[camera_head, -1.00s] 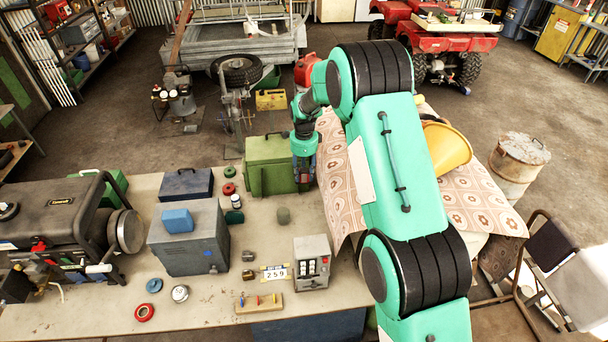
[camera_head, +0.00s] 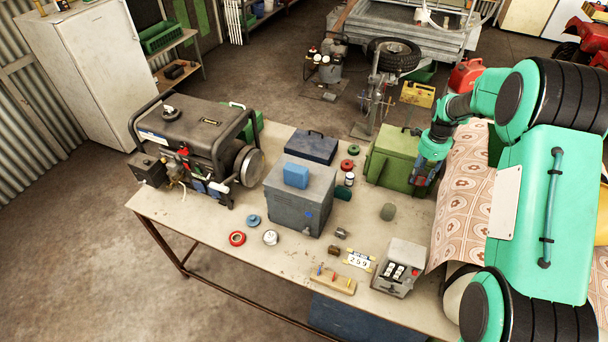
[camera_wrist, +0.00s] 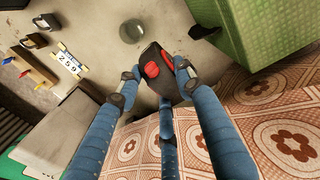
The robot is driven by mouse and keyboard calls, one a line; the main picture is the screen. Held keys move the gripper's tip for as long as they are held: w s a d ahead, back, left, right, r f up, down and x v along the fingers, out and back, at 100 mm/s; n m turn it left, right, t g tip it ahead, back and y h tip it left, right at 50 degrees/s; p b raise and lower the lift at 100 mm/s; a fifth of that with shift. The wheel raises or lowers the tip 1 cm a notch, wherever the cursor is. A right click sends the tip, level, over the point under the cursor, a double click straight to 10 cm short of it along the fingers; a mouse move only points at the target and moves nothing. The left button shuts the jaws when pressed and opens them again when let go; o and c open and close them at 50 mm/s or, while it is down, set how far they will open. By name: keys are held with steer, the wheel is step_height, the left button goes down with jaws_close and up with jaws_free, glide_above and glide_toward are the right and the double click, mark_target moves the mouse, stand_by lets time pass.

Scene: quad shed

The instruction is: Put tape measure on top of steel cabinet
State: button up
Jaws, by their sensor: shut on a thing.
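My gripper (camera_wrist: 156,76) is shut on a black tape measure with red patches (camera_wrist: 168,82), held between the fingertips in the wrist view. In the head view my gripper (camera_head: 424,180) is at the right side of the green metal box, near the table's right part; the tape measure is hard to make out there. The steel cabinet (camera_head: 292,212) is a grey box standing on the table, left of my gripper. A small blue box (camera_head: 296,175) sits on its top, with bare top surface around it.
The green box (camera_head: 392,160) stands between my gripper and the cabinet. A patterned cloth (camera_head: 465,190) lies at right.

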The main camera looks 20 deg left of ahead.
steer(key=s+a+r+n+p, duration=0.2)
steer(key=s+a+r+n, duration=0.2)
steer(key=a+n, duration=0.7)
steer(key=s+a+r+n+p, duration=0.2)
steer(key=s+a+r+n, duration=0.2)
steer(key=a+r+n, duration=0.3)
steer(key=s+a+r+n+p, duration=0.2)
steer(key=s+a+r+n, duration=0.2)
steer(key=a+n, duration=1.2)
steer(key=a+r, duration=0.1)
steer(key=a, duration=0.6)
steer(key=shift+r+p, duration=0.25)
steer(key=shift+p, duration=0.1)
steer(key=shift+d, duration=0.1)
steer(key=p, duration=0.1)
glide_toward(307, 165)
steer(key=shift+f, duration=0.1)
steer(key=shift+f+p, duration=0.4)
steer(key=shift+f, duration=1.4)
steer(key=shift+f, duration=0.15)
